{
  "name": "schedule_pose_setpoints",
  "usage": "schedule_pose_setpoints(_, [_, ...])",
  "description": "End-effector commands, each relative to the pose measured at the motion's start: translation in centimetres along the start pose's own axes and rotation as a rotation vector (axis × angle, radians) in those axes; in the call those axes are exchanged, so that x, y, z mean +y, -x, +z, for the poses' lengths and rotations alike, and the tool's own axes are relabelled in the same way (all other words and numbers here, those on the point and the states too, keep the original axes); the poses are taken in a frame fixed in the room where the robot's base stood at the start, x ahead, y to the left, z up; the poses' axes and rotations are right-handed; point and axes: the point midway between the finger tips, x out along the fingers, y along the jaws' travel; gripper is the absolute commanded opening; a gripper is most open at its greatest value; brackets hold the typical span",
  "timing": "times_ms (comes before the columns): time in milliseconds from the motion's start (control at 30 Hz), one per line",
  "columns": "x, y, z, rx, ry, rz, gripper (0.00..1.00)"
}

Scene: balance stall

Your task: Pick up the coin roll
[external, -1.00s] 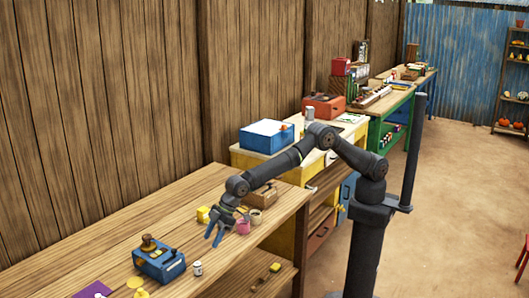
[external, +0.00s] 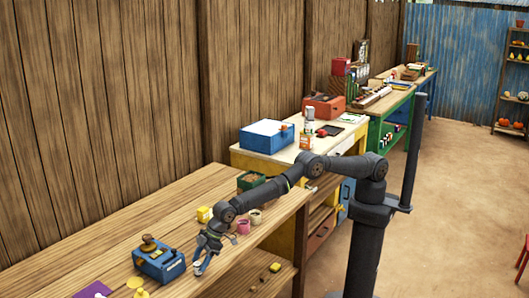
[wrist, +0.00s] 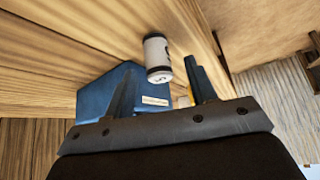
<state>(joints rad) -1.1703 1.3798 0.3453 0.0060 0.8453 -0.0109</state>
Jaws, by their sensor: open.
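The coin roll (external: 197,268) is a small white cylinder standing near the front edge of the wooden bench. In the wrist view the coin roll (wrist: 157,60) shows a pale end with a dark mark and a dark band on its side. My gripper (external: 204,254) is open, low over the bench and close to the coin roll. In the wrist view the fingers of my gripper (wrist: 158,72) are apart, with the coin roll seen between and beyond their tips. I cannot tell whether either finger touches it.
A blue box (external: 154,266) with a brass-coloured part on top stands just left of the coin roll. A yellow block (external: 204,214) and a pink cup (external: 244,226) stand farther back along the bench (external: 100,262). The bench's front edge is close on the right.

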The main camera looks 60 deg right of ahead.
Motion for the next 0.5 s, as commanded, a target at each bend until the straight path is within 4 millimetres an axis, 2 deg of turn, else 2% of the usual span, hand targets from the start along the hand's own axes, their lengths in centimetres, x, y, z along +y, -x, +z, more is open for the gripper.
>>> schedule_pose_setpoints(33, [0.1, -0.8, 0.2, -0.001, 0.000, 0.000, 0.52])
schedule_pose_setpoints(200, [0.1, -2.1, 0.1, 0.000, 0.000, 0.000, 0.52])
schedule_pose_setpoints(500, [0.1, -2.9, 0.1, 0.000, 0.000, 0.000, 0.52])
